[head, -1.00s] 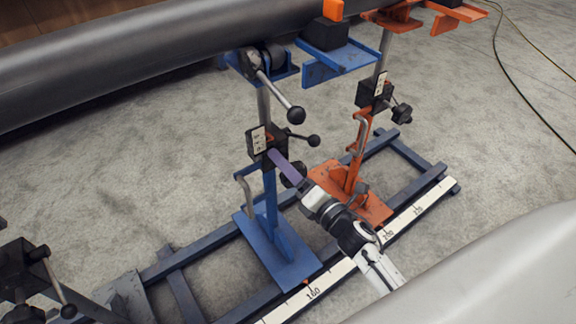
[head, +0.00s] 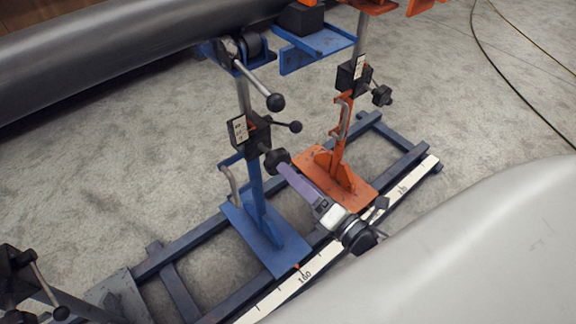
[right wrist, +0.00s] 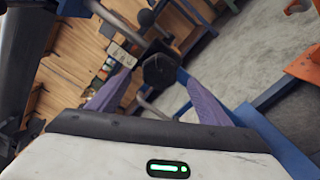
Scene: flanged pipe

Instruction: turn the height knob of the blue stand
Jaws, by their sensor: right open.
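The blue stand (head: 262,225) stands upright on the dark rail frame and holds a roller head under the grey pipe. Its black height knob (head: 277,160) sticks out from the black clamp block on its post. My right gripper (head: 284,170) reaches in from the lower right, its purple fingers pointing at the knob, with the tips right by it. In the right wrist view the knob (right wrist: 160,70) shows centred between the spread, open fingers (right wrist: 154,80). Whether they touch it I cannot tell. My left gripper is not in view.
Two ball-ended levers (head: 275,102) jut from the blue stand above the knob. The orange stand (head: 345,170) is close on the right. The grey pipe (head: 110,58) crosses above. A white scale strip (head: 280,294) runs along the front rail.

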